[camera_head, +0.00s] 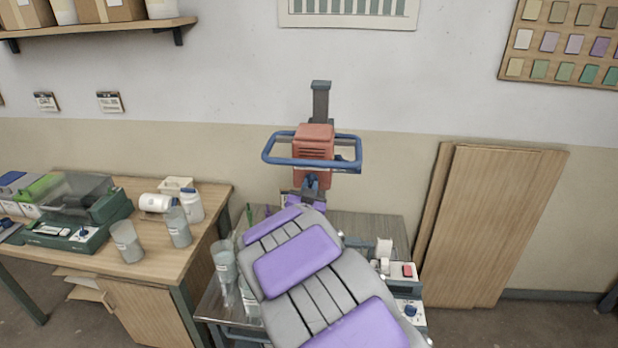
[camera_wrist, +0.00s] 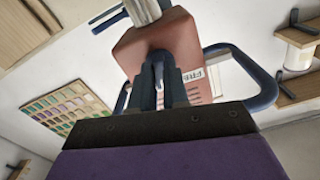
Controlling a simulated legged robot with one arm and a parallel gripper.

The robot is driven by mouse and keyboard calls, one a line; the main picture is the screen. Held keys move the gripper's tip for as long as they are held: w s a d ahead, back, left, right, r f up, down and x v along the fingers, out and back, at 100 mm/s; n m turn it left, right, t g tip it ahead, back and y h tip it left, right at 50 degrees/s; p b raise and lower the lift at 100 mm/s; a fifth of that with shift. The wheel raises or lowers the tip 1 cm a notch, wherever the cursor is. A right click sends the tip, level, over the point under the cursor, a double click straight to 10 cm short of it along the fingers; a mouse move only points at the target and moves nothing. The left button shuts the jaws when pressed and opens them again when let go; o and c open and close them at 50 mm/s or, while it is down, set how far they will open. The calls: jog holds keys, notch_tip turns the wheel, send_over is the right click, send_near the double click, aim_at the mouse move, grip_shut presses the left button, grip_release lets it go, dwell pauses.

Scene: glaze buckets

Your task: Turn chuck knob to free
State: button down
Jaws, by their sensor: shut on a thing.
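The mixer head (camera_head: 314,142) is a red box with vents on a dark column, with a blue bar guard (camera_head: 275,150) around it. In the wrist view the red head (camera_wrist: 130,48) is seen from below, with a pale metal shaft (camera_wrist: 142,10) near the top edge. My gripper (camera_wrist: 160,85) is at the head with its two dark fingers close together, shut on a small grey-blue piece, the chuck knob (camera_wrist: 158,72). The fingers hide most of the knob, and its setting cannot be read. In the head view my gripper (camera_head: 311,183) is just below the head.
A metal bench (camera_head: 375,226) is largely covered by my arm; clear cups (camera_head: 224,262) stand at its left and a box with a red switch (camera_head: 402,271) at its right. A wooden table (camera_head: 170,262) holds cups and jars. Wooden panels (camera_head: 490,225) lean at right.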

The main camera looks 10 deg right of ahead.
jog(key=n+p, duration=0.5)
jog(key=n, duration=0.1)
jog(key=shift+n, duration=0.3)
jog(key=n+p, duration=0.1)
jog(key=n, duration=0.3)
jog(key=shift+n+p, duration=0.35)
jog(key=shift+n, duration=0.05)
jog(key=c, duration=1.1)
grip_release()
jog(key=shift+a, duration=0.1)
